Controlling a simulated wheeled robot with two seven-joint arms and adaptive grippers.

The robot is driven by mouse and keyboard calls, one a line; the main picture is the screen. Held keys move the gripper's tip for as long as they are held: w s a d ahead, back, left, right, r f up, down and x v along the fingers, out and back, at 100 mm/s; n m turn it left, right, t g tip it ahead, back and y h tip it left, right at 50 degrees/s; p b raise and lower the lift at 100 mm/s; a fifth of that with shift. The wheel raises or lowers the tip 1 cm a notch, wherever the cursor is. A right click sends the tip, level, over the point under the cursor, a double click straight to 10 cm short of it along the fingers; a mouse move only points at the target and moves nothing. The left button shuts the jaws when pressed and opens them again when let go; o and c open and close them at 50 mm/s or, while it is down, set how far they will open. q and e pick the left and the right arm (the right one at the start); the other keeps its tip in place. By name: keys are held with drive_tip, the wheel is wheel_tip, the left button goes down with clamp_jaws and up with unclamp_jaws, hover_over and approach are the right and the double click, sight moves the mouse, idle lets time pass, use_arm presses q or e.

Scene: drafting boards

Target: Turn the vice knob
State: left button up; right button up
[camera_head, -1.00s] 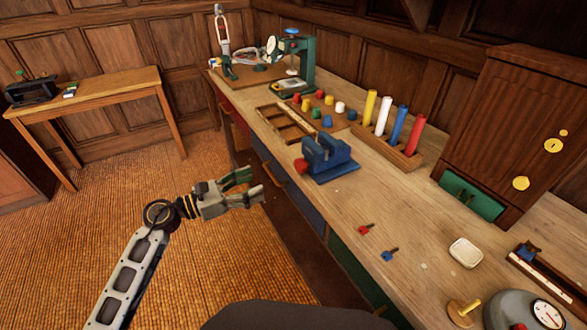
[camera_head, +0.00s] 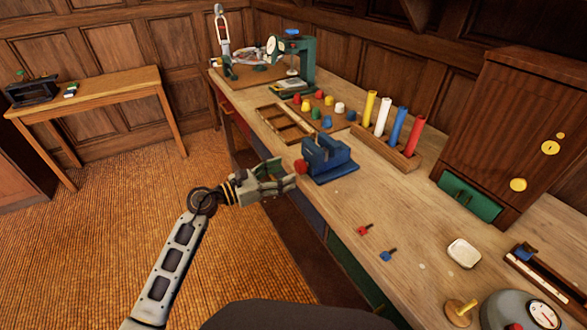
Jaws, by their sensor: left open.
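The blue vice (camera_head: 328,160) stands on the workbench near its front edge. Its red knob (camera_head: 301,166) faces left, toward the front edge of the bench. My left gripper (camera_head: 293,173) is open, with its fingertips right at the knob. I cannot tell whether the fingers touch the knob or only stand close to it. My right gripper is not in view.
A red key-like piece (camera_head: 364,230), a blue one (camera_head: 388,254) and a white dish (camera_head: 464,252) lie nearer.

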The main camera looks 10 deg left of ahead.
sight(297, 168)
use_arm(q)
drive_tip(key=x, duration=0.3)
drive_tip(key=shift+w+d, duration=0.15)
drive_tip(key=shift+d, duration=0.05)
drive_tip(key=shift+w+d, duration=0.15)
drive_tip(key=shift+d, duration=0.1)
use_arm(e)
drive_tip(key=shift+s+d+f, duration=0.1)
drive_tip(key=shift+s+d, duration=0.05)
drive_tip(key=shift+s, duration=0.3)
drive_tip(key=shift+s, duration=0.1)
use_arm(q)
drive_tip(key=shift+c, duration=0.2)
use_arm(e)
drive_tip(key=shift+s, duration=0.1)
use_arm(q)
drive_tip(key=c, duration=1)
